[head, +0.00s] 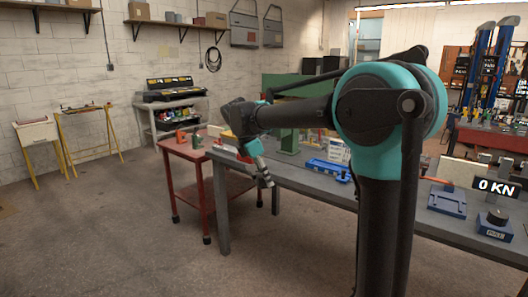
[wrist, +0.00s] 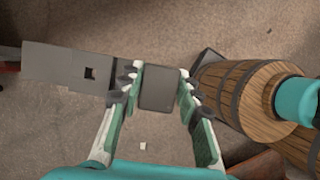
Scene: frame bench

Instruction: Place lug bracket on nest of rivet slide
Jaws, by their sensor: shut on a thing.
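My gripper (wrist: 159,92) is shut on the lug bracket, with pale green and white fingers on both sides of a grey block-like part. I cannot tell for sure which fixture is the rivet slide. A blue fixture with a flat plate (head: 447,200) sits on the bench at right. Its nest is not distinct.
The long grey bench (head: 300,180) carries a blue tray (head: 328,170), a green press-like stand (head: 288,142) and a "0 KN" display (head: 497,188). A red cart (head: 190,158) stands left of it. Wooden barrels (wrist: 245,90) are close on the right in the wrist view. The floor at left is open.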

